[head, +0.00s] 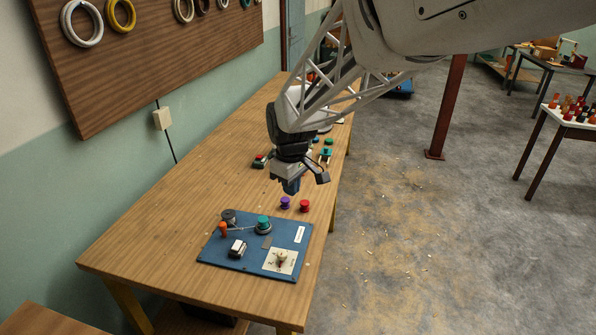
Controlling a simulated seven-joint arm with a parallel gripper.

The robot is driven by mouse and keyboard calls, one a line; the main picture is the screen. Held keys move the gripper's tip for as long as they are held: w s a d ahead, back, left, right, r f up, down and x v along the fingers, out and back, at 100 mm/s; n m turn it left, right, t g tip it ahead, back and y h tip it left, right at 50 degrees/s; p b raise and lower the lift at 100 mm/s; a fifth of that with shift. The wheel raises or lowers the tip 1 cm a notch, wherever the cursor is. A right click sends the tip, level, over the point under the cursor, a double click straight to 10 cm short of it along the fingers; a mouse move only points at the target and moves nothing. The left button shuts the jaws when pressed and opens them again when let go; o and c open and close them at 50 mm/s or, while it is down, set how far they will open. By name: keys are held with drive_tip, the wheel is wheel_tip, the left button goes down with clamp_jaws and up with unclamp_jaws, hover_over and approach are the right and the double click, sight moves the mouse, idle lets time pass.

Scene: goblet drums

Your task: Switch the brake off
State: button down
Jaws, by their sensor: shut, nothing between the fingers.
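A blue control panel (213,254) lies on the near part of the wooden table. On it are an orange-handled lever (223,229), a green knob (263,221) on a round base, a black-and-white switch (237,248) and a pale rotary knob on a white plate (281,260). Which control is the brake cannot be told, as the label (300,234) is too small to read. My gripper (291,188) points down, shut and empty, above the table behind the panel and apart from it.
A purple knob-shaped piece (285,203) and a red one (304,206) stand between the panel and my gripper. A small red-topped box (259,161) and green pieces (326,152) sit farther back. The table's left side (160,225) is clear.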

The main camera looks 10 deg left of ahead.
sight(238, 243)
drive_tip(key=a+f+n, duration=0.2)
drive_tip(key=a+f, duration=0.2)
drive_tip(key=a, duration=0.4)
drive_tip(key=a+f+n, duration=0.2)
drive_tip(key=a+f, duration=0.3)
drive_tip(key=a, duration=0.4)
drive_tip(key=shift+w+a+g, duration=0.25)
drive_tip(key=shift+g, duration=0.05)
drive_tip(key=shift+f, duration=0.1)
wheel_tip(238, 243, down, 14)
drive_tip(key=shift+r, duration=0.15)
idle(0.3)
